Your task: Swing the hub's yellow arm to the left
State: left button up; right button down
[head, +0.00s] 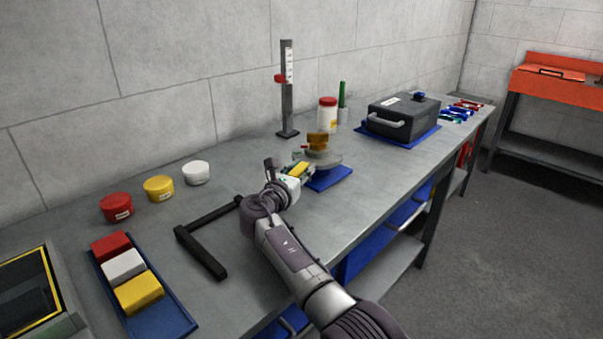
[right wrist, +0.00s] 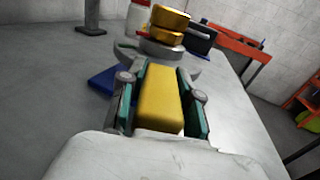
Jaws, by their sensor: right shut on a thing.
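The hub (head: 322,158) is a grey disc with a brass top, standing on a blue mat (head: 330,179) on the workbench. Its yellow arm (head: 300,169) points toward the lower left in the head view. In the right wrist view the yellow arm (right wrist: 160,98) runs between the two green-padded fingers, with the hub's brass top (right wrist: 168,20) behind it. My right gripper (head: 296,174) is shut on the yellow arm; it also shows in the right wrist view (right wrist: 163,102). My left gripper is not in view.
A height gauge (head: 287,95) stands behind the hub. A red-lidded jar (head: 327,114) and a dark case (head: 402,118) stand further right. A black angled bar (head: 203,250), several small tubs and a blue tray (head: 175,318) of blocks lie left. Bare benchtop lies left of the hub.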

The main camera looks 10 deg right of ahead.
jog(key=shift+d, duration=0.15)
jog(key=c, duration=0.8)
grip_release()
notch_tip(320, 180, up, 10)
